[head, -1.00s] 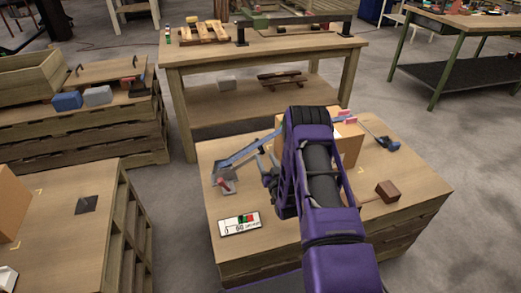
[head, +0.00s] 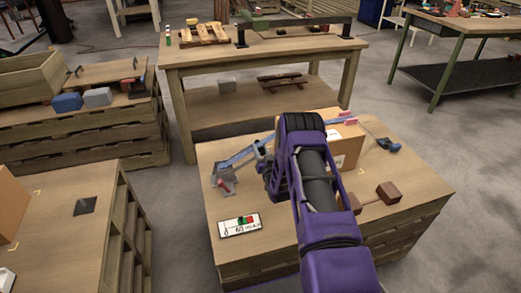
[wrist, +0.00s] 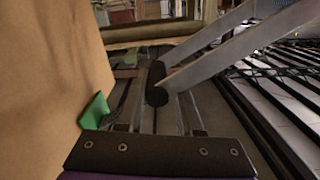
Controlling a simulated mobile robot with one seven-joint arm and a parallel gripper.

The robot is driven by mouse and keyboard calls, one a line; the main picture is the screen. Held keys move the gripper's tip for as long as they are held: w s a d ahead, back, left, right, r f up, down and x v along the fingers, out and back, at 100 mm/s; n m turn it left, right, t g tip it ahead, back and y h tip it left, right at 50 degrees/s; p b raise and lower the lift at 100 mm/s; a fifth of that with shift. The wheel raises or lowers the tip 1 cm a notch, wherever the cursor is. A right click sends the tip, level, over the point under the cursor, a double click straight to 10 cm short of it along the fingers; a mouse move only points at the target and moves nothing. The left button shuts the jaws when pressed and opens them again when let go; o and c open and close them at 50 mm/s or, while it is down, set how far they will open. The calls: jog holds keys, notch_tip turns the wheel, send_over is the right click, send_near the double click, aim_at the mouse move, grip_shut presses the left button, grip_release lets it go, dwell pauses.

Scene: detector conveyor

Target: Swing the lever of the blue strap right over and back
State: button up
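The blue strap (head: 245,153) runs from a grey buckle with a red part (head: 223,184) at the left, up over a cardboard box (head: 345,145), and down to a dark blue end piece (head: 388,145) at the right. My gripper (head: 268,168) is low at the box's left side, by the strap; my purple arm hides part of the box and strap. In the wrist view, a lever with two grey arms (wrist: 215,45) and a black roller handle (wrist: 157,84) lies just ahead of my gripper. The finger spacing and any contact are unclear.
In the wrist view the box (wrist: 45,70) stands close on the left, with a green piece (wrist: 95,111) at its side. A brown mallet (head: 385,194) lies at the right of the wooden table (head: 300,235). A white plate with red and green marks (head: 240,224) lies in front.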

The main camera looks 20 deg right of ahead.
jog(key=shift+d, duration=0.15)
grip_shut()
jog(key=shift+s+f, duration=0.1)
